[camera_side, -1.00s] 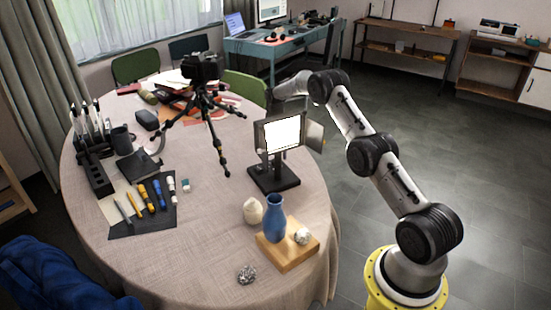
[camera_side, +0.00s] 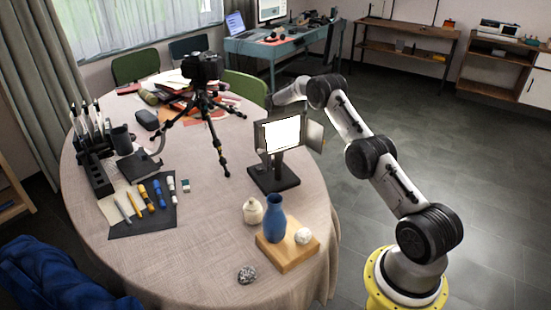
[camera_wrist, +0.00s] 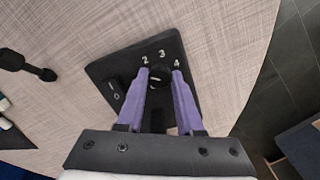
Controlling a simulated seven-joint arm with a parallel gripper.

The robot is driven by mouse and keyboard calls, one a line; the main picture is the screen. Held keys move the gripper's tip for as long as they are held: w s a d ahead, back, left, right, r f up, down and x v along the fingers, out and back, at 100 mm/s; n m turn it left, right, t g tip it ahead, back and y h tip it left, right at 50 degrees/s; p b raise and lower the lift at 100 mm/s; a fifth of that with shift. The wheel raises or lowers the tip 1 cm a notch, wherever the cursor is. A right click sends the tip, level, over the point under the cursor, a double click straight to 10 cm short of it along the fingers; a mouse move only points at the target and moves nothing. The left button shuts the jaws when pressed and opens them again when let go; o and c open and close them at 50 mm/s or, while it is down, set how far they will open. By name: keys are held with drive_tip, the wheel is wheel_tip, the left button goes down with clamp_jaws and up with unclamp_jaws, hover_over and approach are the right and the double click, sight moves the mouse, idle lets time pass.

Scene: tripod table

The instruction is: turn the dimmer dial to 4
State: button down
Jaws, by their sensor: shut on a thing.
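The lamp stands on the table with a lit white panel (camera_side: 282,134) and a black base (camera_side: 273,179). In the wrist view the black base (camera_wrist: 104,68) carries the round black dimmer dial (camera_wrist: 158,78), with the numbers 2, 3 and 4 printed around its far side. A rocker switch (camera_wrist: 115,90) sits left of the dial. The purple fingers of my gripper (camera_wrist: 160,73) are shut on the dial, one on each side. A small pale mark shows on the dial, but which number it points to is unclear. In the side view the lamp hides my fingers and the dial.
A blue vase (camera_side: 275,217) and a white stone stand on a wooden block (camera_side: 289,256) in front of the lamp. A cream pot (camera_side: 252,211) is beside them. A tripod with a camera (camera_side: 203,68) stands behind left. The table between lamp and pens is mostly clear.

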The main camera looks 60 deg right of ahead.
idle(0.3)
drive_tip(key=m, duration=0.4)
drive_tip(key=shift+m, duration=0.4)
drive_tip(key=m, duration=0.5)
drive_tip(key=shift+r, duration=0.1)
drive_tip(key=m, duration=0.5)
drive_tip(key=shift+m, duration=0.4)
drive_tip(key=m, duration=0.4)
drive_tip(key=shift+m, duration=0.4)
drive_tip(key=c, duration=0.5)
unclamp_jaws()
drive_tip(key=shift+c, duration=0.2)
